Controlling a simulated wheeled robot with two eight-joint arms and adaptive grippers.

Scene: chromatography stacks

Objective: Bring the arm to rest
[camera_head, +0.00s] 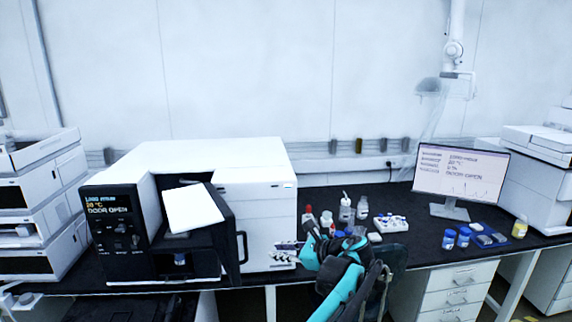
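The instrument's dark front panel (112,222) reads "DOOR OPEN", and its dark door (226,232) stands open. Bottles (345,210), a white vial rack (391,223), blue-capped jars (449,238) and a monitor (461,174) stand on the black bench (420,243). White instrument stacks flank it.

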